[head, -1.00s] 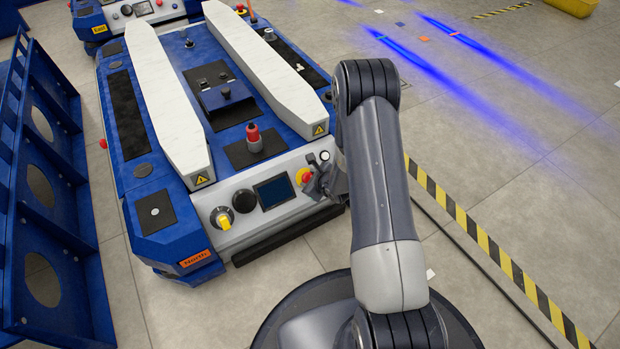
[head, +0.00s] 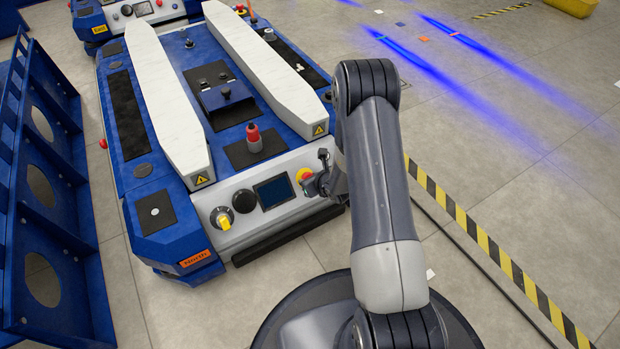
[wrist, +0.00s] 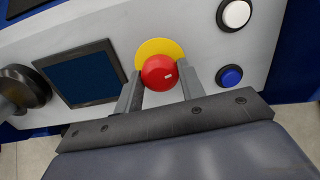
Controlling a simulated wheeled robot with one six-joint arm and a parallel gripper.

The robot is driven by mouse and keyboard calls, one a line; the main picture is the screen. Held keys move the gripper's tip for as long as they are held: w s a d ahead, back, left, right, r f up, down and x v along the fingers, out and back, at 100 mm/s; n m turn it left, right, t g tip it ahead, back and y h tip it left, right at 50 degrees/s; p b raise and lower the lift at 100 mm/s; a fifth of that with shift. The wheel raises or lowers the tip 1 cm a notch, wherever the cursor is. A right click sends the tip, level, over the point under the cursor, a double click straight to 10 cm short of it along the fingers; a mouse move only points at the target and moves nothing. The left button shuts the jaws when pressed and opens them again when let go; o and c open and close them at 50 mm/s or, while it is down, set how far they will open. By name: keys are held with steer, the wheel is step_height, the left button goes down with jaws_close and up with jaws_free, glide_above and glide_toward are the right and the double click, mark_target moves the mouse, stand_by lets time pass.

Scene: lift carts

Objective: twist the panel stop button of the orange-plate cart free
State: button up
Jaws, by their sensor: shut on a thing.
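The orange-plate cart (head: 160,225) is blue with a pale front panel, and its orange plate (head: 195,258) reads "North". The panel stop button (wrist: 157,71) is a red knob with a small pale mark on its right side, over a yellow disc (wrist: 158,47). In the head view the button (head: 306,174) is partly hidden by my gripper (head: 317,182). In the wrist view my gripper (wrist: 160,82) has one finger on each side of the red knob and is shut on it.
The panel also carries a dark screen (wrist: 82,80), a black knob (head: 244,201), a yellow switch (head: 224,221), a white button (wrist: 236,14) and a blue button (wrist: 230,76). A blue rack (head: 60,230) stands left. Striped floor tape (head: 490,250) runs right.

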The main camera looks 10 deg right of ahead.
steer(key=shift+m, duration=0.9)
steer(key=shift+s+d+r, duration=0.1)
steer(key=shift+s+r, duration=0.05)
steer(key=shift+s, duration=0.05)
steer(key=o, duration=1)
steer(key=p+v, duration=0.4)
steer(key=v, duration=0.6)
steer(key=shift+s+r, duration=0.25)
steer(key=shift+r, duration=0.1)
